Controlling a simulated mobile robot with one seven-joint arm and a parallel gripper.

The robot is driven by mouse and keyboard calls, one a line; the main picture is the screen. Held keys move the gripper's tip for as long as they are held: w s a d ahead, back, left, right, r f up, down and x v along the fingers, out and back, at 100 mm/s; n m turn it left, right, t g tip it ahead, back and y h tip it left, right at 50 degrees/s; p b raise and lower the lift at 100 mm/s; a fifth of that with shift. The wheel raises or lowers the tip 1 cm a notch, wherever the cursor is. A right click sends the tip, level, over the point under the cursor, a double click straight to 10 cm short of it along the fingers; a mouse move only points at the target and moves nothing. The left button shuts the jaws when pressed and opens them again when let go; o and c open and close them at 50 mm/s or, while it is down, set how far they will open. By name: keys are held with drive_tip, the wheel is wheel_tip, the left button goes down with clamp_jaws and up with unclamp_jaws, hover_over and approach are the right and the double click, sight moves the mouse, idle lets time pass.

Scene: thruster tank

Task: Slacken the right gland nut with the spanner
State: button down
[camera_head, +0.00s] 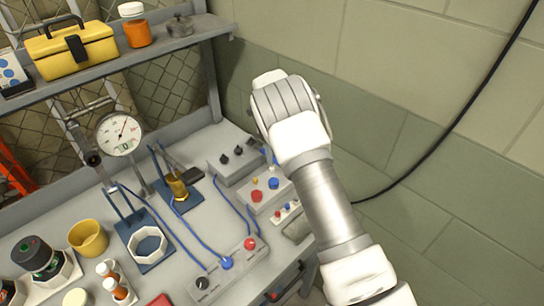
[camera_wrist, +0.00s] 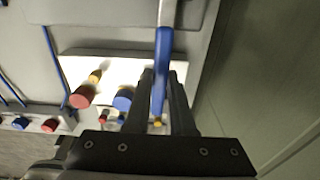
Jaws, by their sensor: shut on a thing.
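A spanner with a blue handle (camera_wrist: 161,65) and a grey metal end (camera_wrist: 167,12) stands between my gripper's dark fingers (camera_wrist: 160,90) in the wrist view. The fingers are shut on the handle, and the metal end points to the top of the picture, where it is cut off. In the head view my white arm hides the gripper and most of the spanner. I cannot tell for sure which part is the right gland nut. Small brass-yellow parts show beside the coloured knobs, one near a red knob (camera_wrist: 81,96) in the wrist view.
Below the gripper is a grey control box (camera_head: 265,195) with red and blue knobs. Another box (camera_head: 236,160) stands behind it. A dial gauge (camera_head: 119,134), a brass fitting (camera_head: 177,187) and a yellow cup (camera_head: 88,238) are further left. The block wall (camera_head: 420,120) is close on the right.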

drive_tip(key=shift+w+d+n, duration=0.25)
drive_tip(key=shift+n, duration=0.15)
drive_tip(key=shift+r+p, duration=0.55)
drive_tip(key=shift+r, duration=0.65)
idle(0.3)
drive_tip(key=shift+s+d+r+p, duration=0.6)
drive_tip(key=shift+s+d+r, duration=0.95)
drive_tip(key=shift+d, duration=0.1)
